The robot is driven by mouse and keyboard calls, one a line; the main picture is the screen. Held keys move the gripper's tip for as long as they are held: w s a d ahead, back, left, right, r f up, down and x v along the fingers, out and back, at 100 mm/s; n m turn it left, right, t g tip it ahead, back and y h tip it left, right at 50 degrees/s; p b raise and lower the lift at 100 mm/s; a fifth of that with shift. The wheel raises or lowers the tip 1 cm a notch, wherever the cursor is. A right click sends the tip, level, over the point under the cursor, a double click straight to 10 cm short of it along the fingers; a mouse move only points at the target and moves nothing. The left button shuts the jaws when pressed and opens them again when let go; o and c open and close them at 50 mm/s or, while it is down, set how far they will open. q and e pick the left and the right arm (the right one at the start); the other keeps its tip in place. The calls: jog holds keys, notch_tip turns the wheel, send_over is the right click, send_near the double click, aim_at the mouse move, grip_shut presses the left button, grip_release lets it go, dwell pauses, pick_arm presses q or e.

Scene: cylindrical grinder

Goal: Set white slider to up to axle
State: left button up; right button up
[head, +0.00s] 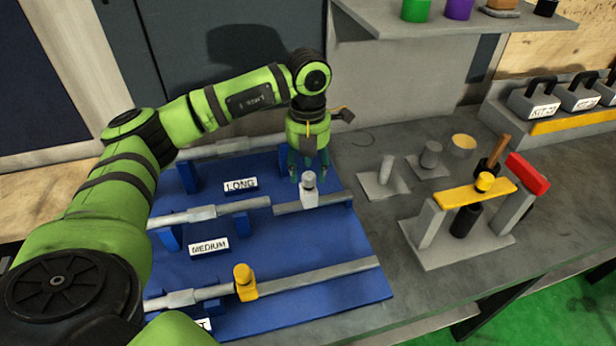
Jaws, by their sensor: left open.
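The white slider (309,192) sits on the grey rail of the middle row, labelled MEDIUM (209,247), on the blue board (330,262). The axle (210,213) of that row lies to the left of the slider, with a visible stretch of rail (287,208) between them. My left gripper (309,174) points down at the slider's knob from above, fingers apart. I cannot tell whether the fingers touch the knob. My right gripper is not in view.
A yellow slider (245,282) sits on the front rail against its axle. The LONG row (240,184) lies behind, partly hidden by my left arm. Right of the board stand grey posts (386,172) and a yellow-topped press frame (472,194) with a red block (527,173).

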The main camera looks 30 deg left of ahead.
aim_at(308, 176)
pick_arm(q)
jog(key=shift+f+p, duration=0.3)
jog(key=shift+f, duration=1.4)
jog(key=shift+c, duration=0.4)
